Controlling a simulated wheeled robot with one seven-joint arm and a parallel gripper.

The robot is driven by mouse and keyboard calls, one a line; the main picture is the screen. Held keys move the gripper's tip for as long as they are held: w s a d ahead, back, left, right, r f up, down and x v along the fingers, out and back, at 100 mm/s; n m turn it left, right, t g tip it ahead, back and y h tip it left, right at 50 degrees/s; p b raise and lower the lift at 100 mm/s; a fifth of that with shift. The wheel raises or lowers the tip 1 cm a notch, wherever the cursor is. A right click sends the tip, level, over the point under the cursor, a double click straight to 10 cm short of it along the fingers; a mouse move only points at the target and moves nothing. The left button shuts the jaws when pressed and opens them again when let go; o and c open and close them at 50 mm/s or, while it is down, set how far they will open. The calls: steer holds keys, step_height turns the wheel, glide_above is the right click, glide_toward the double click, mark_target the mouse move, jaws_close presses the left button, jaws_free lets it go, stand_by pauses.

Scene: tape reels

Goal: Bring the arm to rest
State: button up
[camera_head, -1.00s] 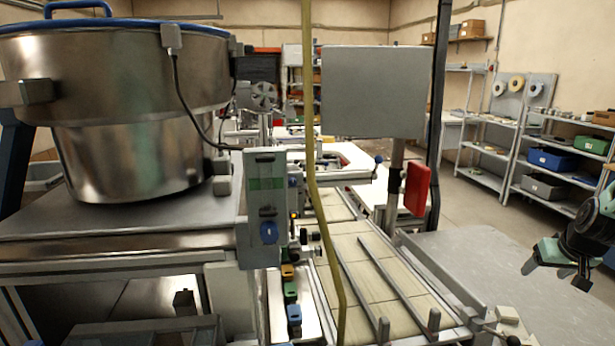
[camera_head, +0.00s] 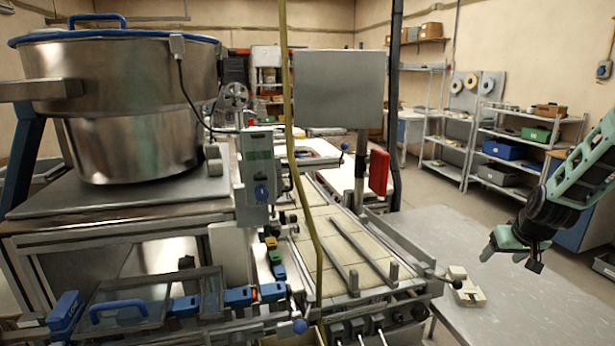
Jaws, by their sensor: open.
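My gripper (camera_head: 512,260) is at the right of the head view, at the end of my green and black arm. Its jaws are open and point down, with nothing seen between them. It hangs above the right part of the grey table (camera_head: 455,228), apart from everything around it. Tape reels (camera_head: 472,81) hang on a grey board at the back right, far from my gripper.
A conveyor (camera_head: 335,240) with rails runs beside the table. A large metal bowl (camera_head: 130,110) stands on a machine at the left. A small pale block (camera_head: 464,287) lies near the table's left edge. Shelves (camera_head: 520,140) with bins stand behind.

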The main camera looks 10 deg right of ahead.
steer(key=s+a+n+g+y+b, duration=0.25)
steer(key=a+n+b, duration=0.25)
steer(key=a, duration=2.5)
steer(key=s+a+n+g+b, duration=0.1)
steer(key=s+a+n, duration=0.1)
steer(key=s+a, duration=0.3)
steer(key=s+a+n+g+b, duration=0.1)
steer(key=s+a, duration=0.4)
steer(key=s, duration=0.7)
steer(key=s+a+n+g+b, duration=0.1)
steer(key=s+a+n+b, duration=0.1)
steer(key=s+a, duration=0.4)
steer(key=shift+s+f+n+b, duration=0.4)
steer(key=shift+s+n, duration=0.1)
steer(key=shift+s, duration=0.7)
